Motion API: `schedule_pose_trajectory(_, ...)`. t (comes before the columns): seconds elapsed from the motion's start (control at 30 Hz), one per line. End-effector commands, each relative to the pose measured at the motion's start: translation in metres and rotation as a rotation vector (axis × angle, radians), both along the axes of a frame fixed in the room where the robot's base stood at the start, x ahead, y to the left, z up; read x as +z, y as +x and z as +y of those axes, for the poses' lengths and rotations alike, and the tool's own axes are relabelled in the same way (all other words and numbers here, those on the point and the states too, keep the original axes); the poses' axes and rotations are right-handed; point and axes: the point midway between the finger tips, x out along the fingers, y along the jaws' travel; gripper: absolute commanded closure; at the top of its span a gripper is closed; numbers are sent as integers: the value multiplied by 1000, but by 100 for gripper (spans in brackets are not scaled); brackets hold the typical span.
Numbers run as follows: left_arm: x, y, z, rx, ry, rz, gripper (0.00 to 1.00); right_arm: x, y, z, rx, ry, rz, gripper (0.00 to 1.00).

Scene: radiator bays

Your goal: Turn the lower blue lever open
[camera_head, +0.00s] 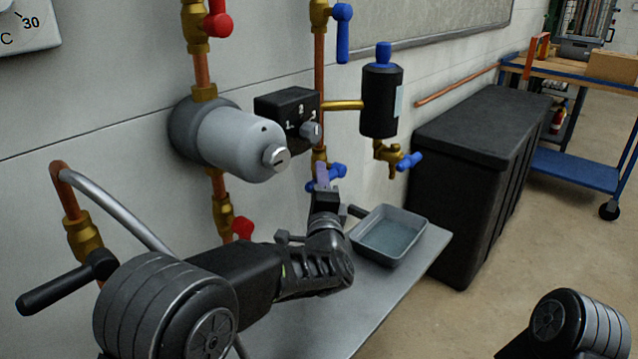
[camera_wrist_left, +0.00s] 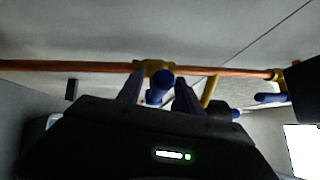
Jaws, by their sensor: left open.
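The lower blue lever (camera_head: 338,170) sits on a brass valve low on the right copper pipe in the head view, partly hidden by my left gripper (camera_head: 322,176). In the left wrist view the lever's rounded blue end (camera_wrist_left: 160,80) shows between the two fingers of my left gripper (camera_wrist_left: 160,92). The fingers are apart, one on each side of it; I cannot tell if either touches it. The brass valve body (camera_wrist_left: 153,67) lies just beyond. The upper blue lever (camera_head: 342,32) hangs downward along the same pipe. My right gripper is out of view.
A grey cylinder (camera_head: 240,142) and a black switch box (camera_head: 287,112) stick out above my left gripper. A black canister (camera_head: 381,100) with a small blue-handled tap (camera_head: 409,161) is to the right. A grey tray (camera_head: 414,262) sits on the shelf below.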

Motion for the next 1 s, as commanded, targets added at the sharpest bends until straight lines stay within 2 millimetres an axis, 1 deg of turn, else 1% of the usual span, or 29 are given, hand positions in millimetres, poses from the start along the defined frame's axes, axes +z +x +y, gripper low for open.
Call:
schedule_pose_trajectory(0.07, 0, 0, 0, 0, 0, 0, 58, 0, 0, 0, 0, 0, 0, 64)
schedule_pose_trajectory(0.57, 0, 0, 0, 0, 0, 0, 99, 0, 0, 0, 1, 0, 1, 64)
schedule_pose_trajectory(1.0, 0, 0, 0, 0, 0, 0, 100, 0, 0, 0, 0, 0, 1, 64)
